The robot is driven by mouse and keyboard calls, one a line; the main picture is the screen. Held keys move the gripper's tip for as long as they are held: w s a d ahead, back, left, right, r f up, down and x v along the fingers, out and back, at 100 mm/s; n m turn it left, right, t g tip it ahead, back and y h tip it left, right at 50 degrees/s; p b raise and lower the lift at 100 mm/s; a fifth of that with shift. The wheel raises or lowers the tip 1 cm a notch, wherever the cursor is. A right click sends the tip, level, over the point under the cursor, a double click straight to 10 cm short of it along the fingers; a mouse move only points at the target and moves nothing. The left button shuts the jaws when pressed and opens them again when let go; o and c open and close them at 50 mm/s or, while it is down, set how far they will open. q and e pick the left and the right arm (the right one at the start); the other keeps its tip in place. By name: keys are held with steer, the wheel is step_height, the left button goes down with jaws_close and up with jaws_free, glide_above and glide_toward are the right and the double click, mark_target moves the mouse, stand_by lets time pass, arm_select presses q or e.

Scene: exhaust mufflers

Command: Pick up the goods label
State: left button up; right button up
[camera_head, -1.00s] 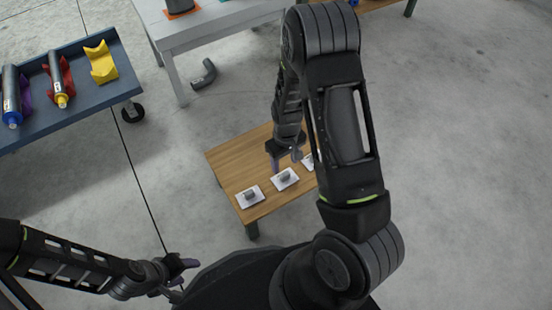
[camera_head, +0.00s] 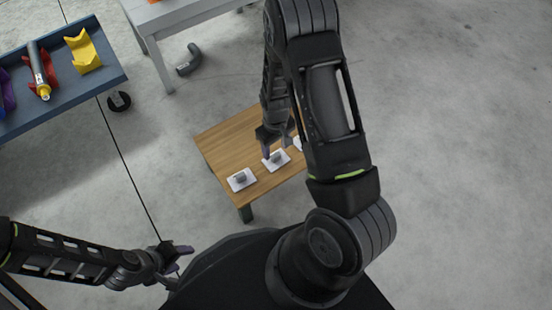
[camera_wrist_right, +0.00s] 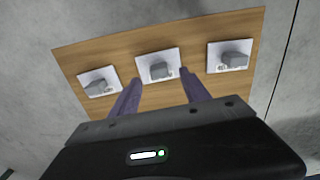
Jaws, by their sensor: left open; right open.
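Goods labels, white cards each with a grey block on top, lie in a row on the small wooden table (camera_head: 222,148). The left card (camera_head: 241,180) and the middle card (camera_head: 276,161) show in the head view; a third (camera_head: 298,143) is mostly hidden by my right arm. In the right wrist view the middle label (camera_wrist_right: 158,66) lies just beyond and between the fingertips of my right gripper (camera_wrist_right: 160,80), which is open and empty. The other labels (camera_wrist_right: 98,80) and (camera_wrist_right: 230,57) lie to either side. My left gripper (camera_head: 180,262) is open and empty, away from the table.
A blue-grey cart (camera_head: 110,72) at upper left carries a grey muffler with a yellow end (camera_head: 40,72) and a yellow holder (camera_head: 83,52). A grey table (camera_head: 185,15) stands at the back. A dark bent pipe (camera_head: 189,60) lies on the floor. The floor at right is clear.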

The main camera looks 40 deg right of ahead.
mark_target(276, 155)
step_height(276, 155, down, 5)
steer(key=shift+r+b, duration=0.15)
steer(key=shift+b, duration=0.85)
steer(key=shift+c, duration=0.5)
jaws_close()
